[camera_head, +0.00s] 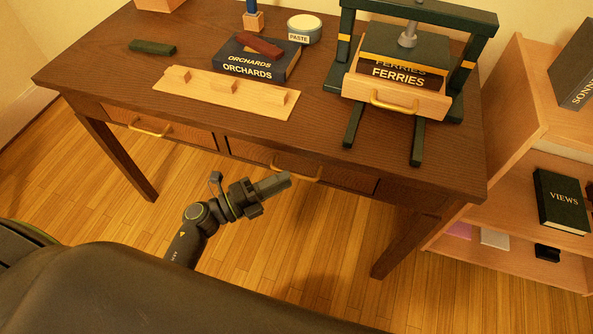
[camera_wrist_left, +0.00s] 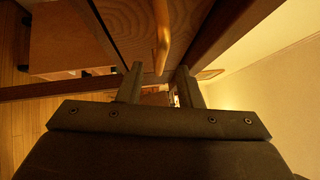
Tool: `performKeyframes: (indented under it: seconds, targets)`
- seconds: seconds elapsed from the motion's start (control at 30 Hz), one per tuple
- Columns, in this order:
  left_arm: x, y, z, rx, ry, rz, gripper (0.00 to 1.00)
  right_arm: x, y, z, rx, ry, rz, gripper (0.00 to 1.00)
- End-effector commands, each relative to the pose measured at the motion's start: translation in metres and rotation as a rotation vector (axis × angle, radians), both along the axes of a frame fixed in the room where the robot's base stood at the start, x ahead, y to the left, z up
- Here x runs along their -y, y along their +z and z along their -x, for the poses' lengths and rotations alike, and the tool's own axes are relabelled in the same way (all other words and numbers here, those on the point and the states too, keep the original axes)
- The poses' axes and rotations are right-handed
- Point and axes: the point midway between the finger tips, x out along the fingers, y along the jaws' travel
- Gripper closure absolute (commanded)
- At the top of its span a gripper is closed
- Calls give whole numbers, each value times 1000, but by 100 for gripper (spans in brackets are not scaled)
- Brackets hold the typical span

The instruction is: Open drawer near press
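The desk (camera_head: 190,40) has two front drawers with brass handles. The drawer nearer the press (camera_head: 345,178) appears shut, its front about flush with the desk; its handle (camera_head: 297,174) is bowed. The other drawer (camera_head: 180,133) is at the left and also appears shut. The dark green press (camera_head: 410,45) stands on the desk's right part. My left gripper (camera_head: 285,181) is just in front of the near-press drawer's handle. In the left wrist view its fingers (camera_wrist_left: 159,75) are apart with nothing gripped, and a brass handle (camera_wrist_left: 161,35) shows ahead. My right gripper is out of view.
A FERRIES book (camera_head: 400,70) is in the press behind a wooden piece with a brass handle (camera_head: 393,105). An ORCHARDS book (camera_head: 250,65), a wooden board (camera_head: 225,92) and a paste tin (camera_head: 304,30) lie on the desk. A shelf (camera_head: 505,160) stands right; the floor in front is clear.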

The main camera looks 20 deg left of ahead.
Motion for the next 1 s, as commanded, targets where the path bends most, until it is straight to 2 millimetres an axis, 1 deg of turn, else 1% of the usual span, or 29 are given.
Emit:
performKeyframes:
  seconds: [0.03,0.1,0.23,0.4,0.63,0.67,0.9,1.0]
  targets:
    - [8,3,-7,1,0,3,68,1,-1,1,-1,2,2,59]
    - [16,4,-15,1,0,3,68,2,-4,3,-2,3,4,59]
    - [27,5,-25,-1,1,2,68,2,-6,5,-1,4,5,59]
    - [33,6,-30,0,1,0,68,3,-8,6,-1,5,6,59]
    - [33,5,-30,-1,0,-1,68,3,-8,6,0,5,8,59]
    - [33,5,-30,-1,1,-1,69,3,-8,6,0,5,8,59]
    - [33,5,-30,-1,1,0,100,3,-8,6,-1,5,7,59]
    - [33,5,-30,-1,1,0,100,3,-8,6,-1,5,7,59]
